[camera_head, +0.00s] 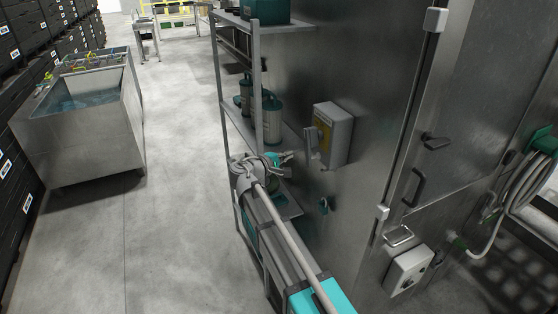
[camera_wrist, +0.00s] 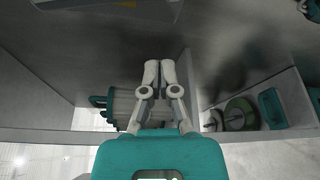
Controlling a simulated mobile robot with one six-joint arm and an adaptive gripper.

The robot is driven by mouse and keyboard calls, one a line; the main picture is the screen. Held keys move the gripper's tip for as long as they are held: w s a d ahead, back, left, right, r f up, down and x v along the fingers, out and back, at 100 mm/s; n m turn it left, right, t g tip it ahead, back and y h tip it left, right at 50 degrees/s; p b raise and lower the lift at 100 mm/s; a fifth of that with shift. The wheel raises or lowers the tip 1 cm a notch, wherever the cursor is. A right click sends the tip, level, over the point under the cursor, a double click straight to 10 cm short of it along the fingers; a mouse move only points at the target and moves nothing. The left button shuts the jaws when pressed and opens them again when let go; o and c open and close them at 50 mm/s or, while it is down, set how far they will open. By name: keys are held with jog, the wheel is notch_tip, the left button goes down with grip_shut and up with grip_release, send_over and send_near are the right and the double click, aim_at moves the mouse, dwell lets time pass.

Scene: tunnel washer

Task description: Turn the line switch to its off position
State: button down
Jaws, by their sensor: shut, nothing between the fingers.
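A grey box with a yellow plate (camera_head: 333,133), probably the line switch, is fixed to the metal wall right of the shelf rack. A grey part like a handle (camera_head: 312,142) sticks out at its left side; I cannot tell which position it is in. My gripper (camera_head: 287,157) is just left of and below the box, apart from it, pointing toward the wall. In the wrist view my gripper (camera_wrist: 158,68) has its fingertips together with nothing between them. The underside of a box with a yellow mark (camera_wrist: 110,10) shows at the top left there, beyond the fingertips.
A smaller box with dark knobs (camera_head: 408,270) and a coiled hose (camera_head: 525,190) are at the right. Open floor (camera_head: 175,190) lies left, beside a steel water basin (camera_head: 85,125).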

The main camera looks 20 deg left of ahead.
aim_at(312, 147)
jog(key=d, duration=0.2)
jog(key=d+p, duration=0.1)
jog(key=d, duration=0.1)
jog(key=shift+s+r, duration=0.2)
jog(key=shift+r, duration=0.2)
